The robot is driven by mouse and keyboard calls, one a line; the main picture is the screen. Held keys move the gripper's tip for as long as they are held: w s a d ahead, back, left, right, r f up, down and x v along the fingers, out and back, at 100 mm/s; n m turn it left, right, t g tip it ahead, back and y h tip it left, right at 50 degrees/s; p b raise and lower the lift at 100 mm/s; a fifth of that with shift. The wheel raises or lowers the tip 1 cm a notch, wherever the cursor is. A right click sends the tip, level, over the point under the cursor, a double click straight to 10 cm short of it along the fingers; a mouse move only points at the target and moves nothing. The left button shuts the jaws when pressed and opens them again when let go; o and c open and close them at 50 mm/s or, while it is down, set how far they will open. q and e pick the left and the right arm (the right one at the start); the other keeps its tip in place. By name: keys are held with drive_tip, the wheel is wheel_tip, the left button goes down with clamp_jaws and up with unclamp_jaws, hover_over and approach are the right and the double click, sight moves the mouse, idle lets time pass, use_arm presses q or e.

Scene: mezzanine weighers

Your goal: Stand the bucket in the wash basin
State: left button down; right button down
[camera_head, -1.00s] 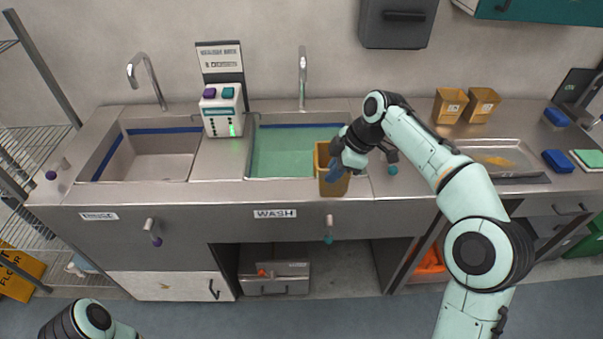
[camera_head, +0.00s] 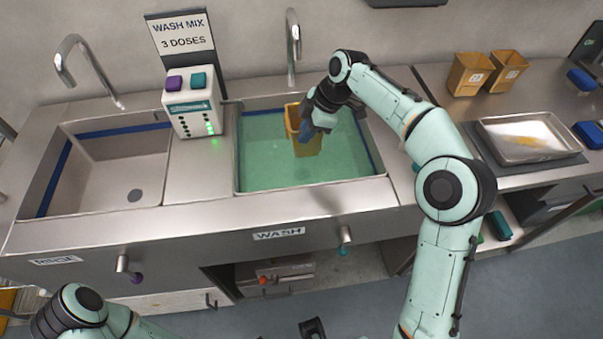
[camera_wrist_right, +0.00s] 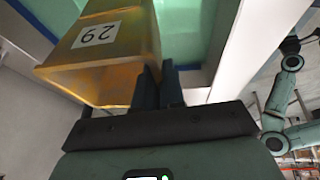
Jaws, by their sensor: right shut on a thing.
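The yellow bucket (camera_head: 309,146) is over the wash basin (camera_head: 315,193), inside its outline in the head view. The basin holds green liquid. I cannot tell whether the bucket's bottom touches the liquid or the floor of the basin. My right gripper (camera_head: 307,128) is shut on the bucket's wall near the rim and hides part of it. In the right wrist view the bucket (camera_wrist_right: 105,62) shows a label with "29", and the two dark fingers (camera_wrist_right: 160,85) pinch its edge.
An empty rinse basin (camera_head: 110,180) is at the left. The dosing box (camera_head: 192,104) stands between the basins, and a tap (camera_head: 293,45) rises behind the wash basin. Two more yellow containers (camera_head: 470,74) and a metal tray (camera_head: 527,138) are at the right.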

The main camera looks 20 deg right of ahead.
wheel_tip(320, 180, down, 19)
drive_tip(key=b, duration=0.1)
drive_tip(key=shift+w+b, duration=0.3)
drive_tip(key=shift+b, duration=0.1)
drive_tip(key=shift+r, duration=0.1)
drive_tip(key=c, duration=1.2)
unclamp_jaws()
drive_tip(key=shift+c, duration=0.2)
